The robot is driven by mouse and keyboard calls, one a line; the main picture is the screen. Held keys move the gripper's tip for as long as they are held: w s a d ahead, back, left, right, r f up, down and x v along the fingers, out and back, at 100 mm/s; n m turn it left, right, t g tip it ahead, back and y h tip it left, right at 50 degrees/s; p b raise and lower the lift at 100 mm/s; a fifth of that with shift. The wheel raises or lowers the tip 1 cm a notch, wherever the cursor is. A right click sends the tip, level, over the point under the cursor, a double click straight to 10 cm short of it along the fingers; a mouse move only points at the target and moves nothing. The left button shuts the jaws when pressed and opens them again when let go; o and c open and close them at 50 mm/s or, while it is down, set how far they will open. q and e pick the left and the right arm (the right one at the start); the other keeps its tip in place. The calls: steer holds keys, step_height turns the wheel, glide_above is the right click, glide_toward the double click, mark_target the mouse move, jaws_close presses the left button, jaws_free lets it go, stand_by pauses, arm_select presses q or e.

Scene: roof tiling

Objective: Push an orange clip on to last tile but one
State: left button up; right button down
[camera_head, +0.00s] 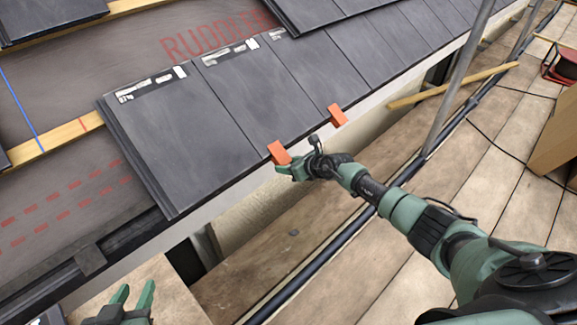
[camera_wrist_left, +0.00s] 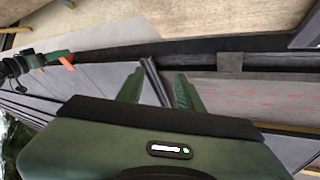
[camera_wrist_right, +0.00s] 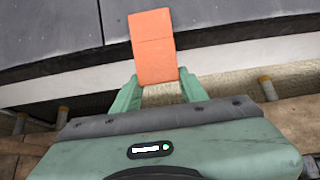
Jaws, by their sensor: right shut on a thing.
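My right gripper (camera_head: 284,172) is shut on an orange clip (camera_head: 278,152) at the eaves. In the right wrist view the clip (camera_wrist_right: 153,40) stands between the fingertips (camera_wrist_right: 158,88), its far end overlapping the tile's lower edge. This is near the lower left corner of the last tile but one (camera_head: 240,85), just right of the seam with the last tile (camera_head: 170,140). I cannot tell how firmly it is seated. A second orange clip (camera_head: 337,115) sits on the eaves edge further right. My left gripper (camera_head: 133,297) is open and empty, low at the left.
Red-marked underlay (camera_head: 75,205) and a wooden batten (camera_head: 60,145) lie bare left of the tiles. A metal pole (camera_head: 460,85) rises right of my right arm. A loose timber (camera_head: 455,85) lies beside the eaves. The plank deck (camera_head: 320,245) below is mostly clear.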

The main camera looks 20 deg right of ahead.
steer(key=shift+w+r, duration=0.15)
steer(key=shift+r, duration=0.05)
steer(key=c, duration=0.7)
jaws_free()
steer(key=shift+f, duration=0.1)
